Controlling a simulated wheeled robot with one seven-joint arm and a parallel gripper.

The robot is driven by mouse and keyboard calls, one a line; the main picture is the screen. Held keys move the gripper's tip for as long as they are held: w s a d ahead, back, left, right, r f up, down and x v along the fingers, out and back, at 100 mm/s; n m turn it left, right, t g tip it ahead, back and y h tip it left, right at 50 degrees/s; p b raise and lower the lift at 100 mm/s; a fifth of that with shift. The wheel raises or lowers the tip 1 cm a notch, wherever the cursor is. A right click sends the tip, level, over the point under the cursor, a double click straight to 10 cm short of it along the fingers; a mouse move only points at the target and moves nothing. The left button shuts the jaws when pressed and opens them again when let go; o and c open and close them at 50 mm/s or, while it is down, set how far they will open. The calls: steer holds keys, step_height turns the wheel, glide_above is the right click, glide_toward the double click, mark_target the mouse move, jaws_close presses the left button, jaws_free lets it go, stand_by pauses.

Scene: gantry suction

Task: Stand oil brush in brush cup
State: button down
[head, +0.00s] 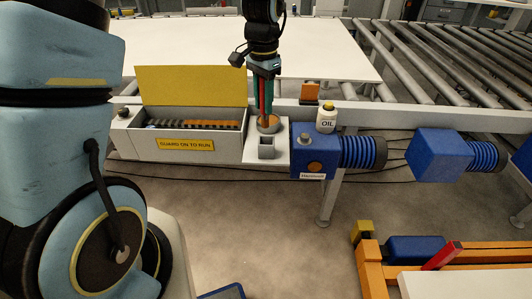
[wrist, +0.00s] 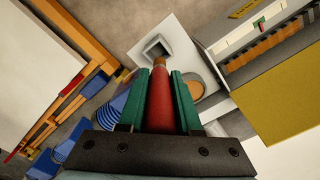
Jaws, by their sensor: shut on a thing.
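My gripper (head: 264,95) has green fingers and is shut on the oil brush, which has a red handle (wrist: 161,105) and a tan tip (wrist: 159,62). The brush points down, and in the head view its lower end overlaps the round tin (head: 269,125) with an orange-brown inside. Whether it touches the tin is unclear. The square grey cup (head: 266,149), which looks like the brush cup, stands just in front of the tin. In the wrist view the square cup (wrist: 157,46) is open and looks empty, just beyond the brush tip; the round tin (wrist: 191,88) is to the right.
A grey box (head: 135,140) with a raised yellow guard (head: 190,85) stands to the left. A white oil bottle (head: 326,118) and a blue motor unit (head: 315,155) stand close on the right. A roller conveyor (head: 440,60) lies behind to the right.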

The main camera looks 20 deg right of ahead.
mark_target(265, 127)
step_height(265, 127, down, 10)
steer(key=shift+s+d+r+p, duration=0.15)
steer(key=shift+r+p, duration=0.05)
steer(key=shift+p, duration=0.85)
steer(key=shift+f, duration=0.15)
steer(key=c, duration=0.6)
jaws_free()
step_height(265, 127, up, 12)
steer(key=b, duration=0.2)
steer(key=shift+b, duration=0.4)
steer(key=s+a+n+t, duration=0.1)
steer(key=s+a+n, duration=0.2)
steer(key=a+n, duration=0.9)
steer(key=a, duration=1.7)
steer(key=shift+s+a+r+n+t, duration=0.3)
steer(key=shift+s+a+r, duration=0.1)
